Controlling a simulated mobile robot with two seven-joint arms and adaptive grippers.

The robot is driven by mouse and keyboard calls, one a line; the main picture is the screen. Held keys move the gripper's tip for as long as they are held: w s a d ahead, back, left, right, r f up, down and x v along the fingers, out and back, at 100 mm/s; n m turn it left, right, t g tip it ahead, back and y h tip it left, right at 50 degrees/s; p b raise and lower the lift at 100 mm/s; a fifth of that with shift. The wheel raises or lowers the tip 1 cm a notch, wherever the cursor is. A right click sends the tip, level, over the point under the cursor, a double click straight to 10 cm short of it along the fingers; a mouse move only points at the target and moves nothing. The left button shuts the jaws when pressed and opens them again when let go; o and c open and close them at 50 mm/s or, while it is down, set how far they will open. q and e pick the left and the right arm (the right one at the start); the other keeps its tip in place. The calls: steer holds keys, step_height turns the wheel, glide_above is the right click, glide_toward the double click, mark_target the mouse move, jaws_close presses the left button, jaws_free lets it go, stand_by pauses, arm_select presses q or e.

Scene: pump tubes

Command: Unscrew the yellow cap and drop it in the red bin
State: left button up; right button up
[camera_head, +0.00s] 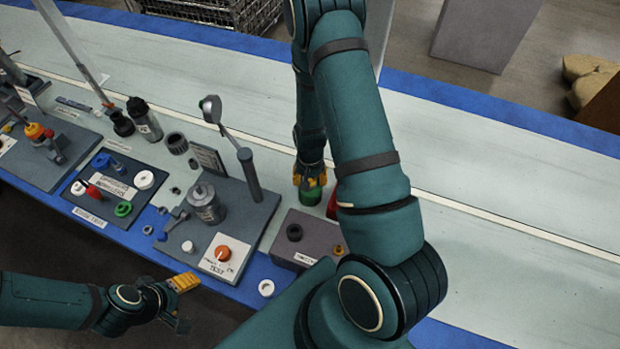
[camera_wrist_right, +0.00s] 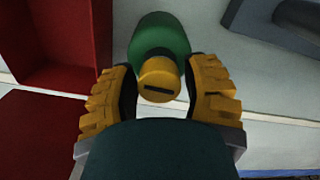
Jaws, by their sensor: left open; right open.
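A green bottle (camera_wrist_right: 158,38) with a slotted yellow cap (camera_wrist_right: 159,82) shows in the right wrist view. My right gripper (camera_wrist_right: 162,73) is open, with one yellow finger on each side of the cap and gaps visible between. In the head view the same bottle (camera_head: 311,195) is a green patch under my right gripper (camera_head: 310,180); the cap is hidden there. The red bin (camera_wrist_right: 60,78) lies left of the bottle in the wrist view. In the head view only a sliver of the bin (camera_head: 332,204) shows beside my right arm. My left gripper (camera_head: 180,290) is open and empty, off the table's front edge.
A dark panel with a white plate and orange knob (camera_head: 223,253) stands left of the bottle. A grey box with a black ring (camera_head: 294,232) is in front of the bottle. Several fittings crowd the left table. The right tabletop (camera_head: 510,190) is clear.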

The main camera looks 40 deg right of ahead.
steer(key=m, duration=0.4)
steer(key=m+p, duration=0.1)
steer(key=m, duration=0.8)
steer(key=shift+p, duration=0.4)
steer(key=m, duration=0.3)
steer(key=shift+w+m+p, duration=0.1)
steer(key=shift+m+p, duration=0.3)
steer(key=shift+c, duration=0.3)
jaws_close()
